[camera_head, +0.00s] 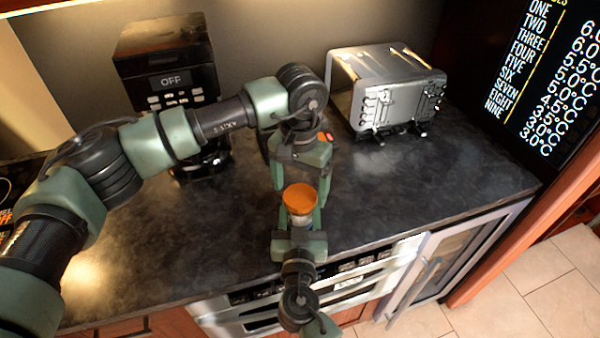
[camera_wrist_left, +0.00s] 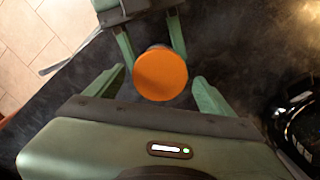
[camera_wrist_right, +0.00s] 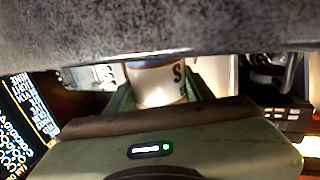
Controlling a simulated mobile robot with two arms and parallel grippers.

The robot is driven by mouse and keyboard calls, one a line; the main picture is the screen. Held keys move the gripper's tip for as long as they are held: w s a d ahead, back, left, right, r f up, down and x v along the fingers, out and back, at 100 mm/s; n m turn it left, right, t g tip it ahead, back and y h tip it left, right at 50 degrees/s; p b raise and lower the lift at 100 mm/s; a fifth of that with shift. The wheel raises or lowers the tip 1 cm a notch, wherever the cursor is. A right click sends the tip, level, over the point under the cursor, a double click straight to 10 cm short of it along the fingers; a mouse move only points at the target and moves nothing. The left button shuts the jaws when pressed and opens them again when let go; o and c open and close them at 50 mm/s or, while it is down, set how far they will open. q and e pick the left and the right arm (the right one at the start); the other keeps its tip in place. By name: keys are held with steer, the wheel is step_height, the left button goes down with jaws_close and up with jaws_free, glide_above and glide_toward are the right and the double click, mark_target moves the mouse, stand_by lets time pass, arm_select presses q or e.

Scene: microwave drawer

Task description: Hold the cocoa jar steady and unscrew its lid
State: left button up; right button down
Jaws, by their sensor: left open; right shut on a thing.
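The cocoa jar has an orange lid (camera_head: 299,198) on top and stands upright between my two grippers above the dark counter. The lid also shows from above in the left wrist view (camera_wrist_left: 161,74). My right gripper (camera_head: 297,222) is shut around the jar's body from the front. In the right wrist view the pale jar body (camera_wrist_right: 157,84) with dark lettering sits between its fingers. My left gripper (camera_head: 302,182) comes down from behind. In the left wrist view its fingers (camera_wrist_left: 160,88) are open on either side of the lid, apart from it.
A coffee machine (camera_head: 170,65) with an OFF display stands at the back left. A silver toaster (camera_head: 385,85) stands at the back right. The dark countertop (camera_head: 430,185) is clear right of the jar. An oven front (camera_head: 350,280) lies below the counter's front edge.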

arm_select(q)
steer(key=shift+f, duration=0.6)
